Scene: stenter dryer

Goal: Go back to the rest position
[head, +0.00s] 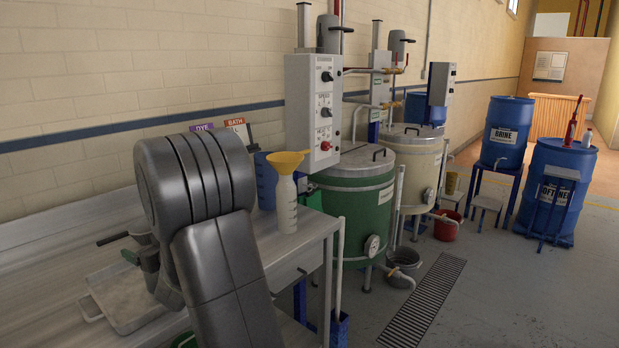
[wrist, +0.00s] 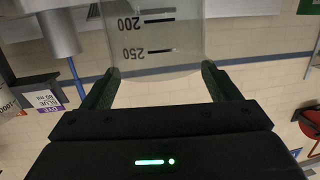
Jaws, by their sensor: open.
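My gripper (wrist: 158,72) is open in the wrist view, with one dark green finger at each side. A clear vessel with black 200 and 250 marks (wrist: 152,35) stands between and just beyond the fingertips, its marks upside down in this view. I cannot tell whether the fingers touch it. In the head view my grey arm is folded over the bench (head: 55,265) at the left and hides most of the gripper and the vessel.
A pale tray (head: 125,305) lies beside my arm. A white bottle with a yellow funnel (head: 287,200) and a blue jug (head: 265,182) stand close to its right. Beyond are a green vat (head: 350,220), a cream vat (head: 415,170) and blue barrels (head: 507,130).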

